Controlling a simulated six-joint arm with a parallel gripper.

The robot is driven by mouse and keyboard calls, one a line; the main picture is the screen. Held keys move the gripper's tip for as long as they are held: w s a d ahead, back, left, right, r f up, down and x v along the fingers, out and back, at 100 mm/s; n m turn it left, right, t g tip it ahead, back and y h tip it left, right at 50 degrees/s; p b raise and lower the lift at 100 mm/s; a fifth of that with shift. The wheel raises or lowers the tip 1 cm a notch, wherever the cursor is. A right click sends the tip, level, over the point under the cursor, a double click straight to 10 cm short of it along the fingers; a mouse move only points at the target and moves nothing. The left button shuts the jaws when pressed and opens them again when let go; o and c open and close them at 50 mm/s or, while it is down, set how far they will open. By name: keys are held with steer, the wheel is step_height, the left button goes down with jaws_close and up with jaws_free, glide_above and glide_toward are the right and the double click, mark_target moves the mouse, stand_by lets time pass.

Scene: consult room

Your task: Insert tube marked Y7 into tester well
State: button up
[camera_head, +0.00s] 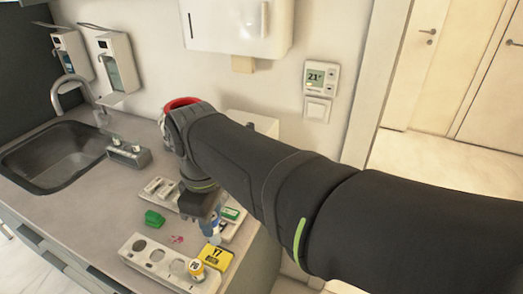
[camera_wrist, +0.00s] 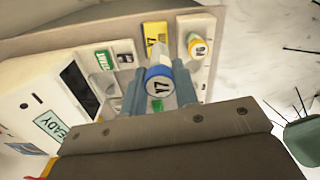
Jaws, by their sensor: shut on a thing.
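My gripper (camera_head: 207,215) is shut on a tube with a blue-rimmed cap (camera_wrist: 158,82) marked Y7, held between the two fingers in the wrist view. The tube's blue part (camera_head: 212,229) shows just below the fingers in the head view. The tester (camera_wrist: 40,92), a white device with a dark screen, a green START label and a READY label, lies left of the gripper in the wrist view. I cannot tell where the tube's lower end is relative to the well.
A white rack (camera_head: 145,256) with round holes holds a yellow-capped tube (camera_head: 196,268) at the counter's front. A yellow card (camera_head: 217,257) lies beside it. A sink (camera_head: 55,158) is at far left.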

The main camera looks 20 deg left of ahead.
steer(key=w+a+r, duration=0.3)
steer(key=w+a, duration=0.1)
steer(key=w, duration=0.5)
steer(key=w+a+r, duration=0.3)
steer(key=w+a, duration=0.2)
steer(key=w, duration=0.5)
steer(key=w+a+r, duration=0.3)
steer(key=w+a, duration=0.2)
steer(key=w, duration=0.5)
steer(key=shift+r, duration=0.3)
steer(key=shift+f, duration=0.3)
steer(key=shift+f, duration=2.3)
